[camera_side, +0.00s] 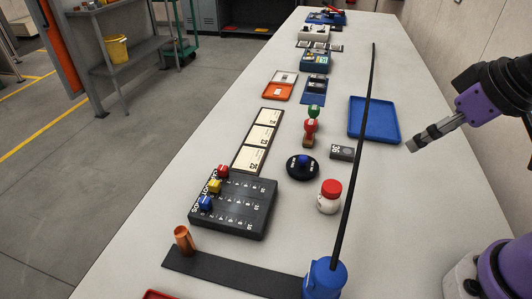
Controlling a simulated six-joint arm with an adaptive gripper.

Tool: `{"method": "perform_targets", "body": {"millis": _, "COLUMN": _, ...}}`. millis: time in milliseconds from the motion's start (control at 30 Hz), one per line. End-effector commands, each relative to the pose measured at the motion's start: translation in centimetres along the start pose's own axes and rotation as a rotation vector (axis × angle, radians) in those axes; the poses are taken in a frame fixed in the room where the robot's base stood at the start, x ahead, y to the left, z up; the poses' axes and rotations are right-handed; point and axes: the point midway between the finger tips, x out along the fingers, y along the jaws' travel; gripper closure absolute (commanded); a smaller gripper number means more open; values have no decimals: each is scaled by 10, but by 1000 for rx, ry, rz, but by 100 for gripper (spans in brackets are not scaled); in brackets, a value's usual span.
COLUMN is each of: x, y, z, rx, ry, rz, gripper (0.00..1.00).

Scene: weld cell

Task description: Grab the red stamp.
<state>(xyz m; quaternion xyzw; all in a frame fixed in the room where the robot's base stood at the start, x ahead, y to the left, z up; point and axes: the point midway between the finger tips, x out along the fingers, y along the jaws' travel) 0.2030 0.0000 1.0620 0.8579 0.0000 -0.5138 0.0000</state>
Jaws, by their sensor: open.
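The red stamp (310,128) stands upright on the long light table in the side view, with a brown base. A green-topped stamp (314,111) stands just behind it and partly overlaps it in the picture. My gripper (411,147) is to the right of the stamp, beyond the blue tray, pointing left and down. It is open and appears empty, well apart from the stamp.
A blue tray (391,133) and a tall dark rod (346,209) on a blue base (325,279) lie between my gripper and the stamp. A grey block (342,153), a round black piece (302,173) and a red-capped bottle (329,202) stand nearer the camera.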

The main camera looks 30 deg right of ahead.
Motion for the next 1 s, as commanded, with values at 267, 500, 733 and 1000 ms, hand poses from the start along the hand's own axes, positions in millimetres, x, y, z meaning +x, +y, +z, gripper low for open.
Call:
{"method": "perform_targets", "body": {"millis": 267, "x": 0, "y": -1, "z": -18, "rx": -24, "ry": -19, "rz": -7, "gripper": 28}}
{"method": "perform_targets", "body": {"millis": 500, "x": 25, "y": -2, "z": -100, "rx": -147, "ry": -102, "rz": -50, "gripper": 28}}
{"method": "perform_targets", "body": {"millis": 733, "x": 92, "y": 5, "z": -164, "rx": -276, "ry": -176, "rz": -105, "gripper": 28}}
{"method": "perform_targets", "body": {"millis": 1000, "x": 150, "y": 12, "z": -186, "rx": -360, "ry": -216, "rz": -144, "gripper": 28}}
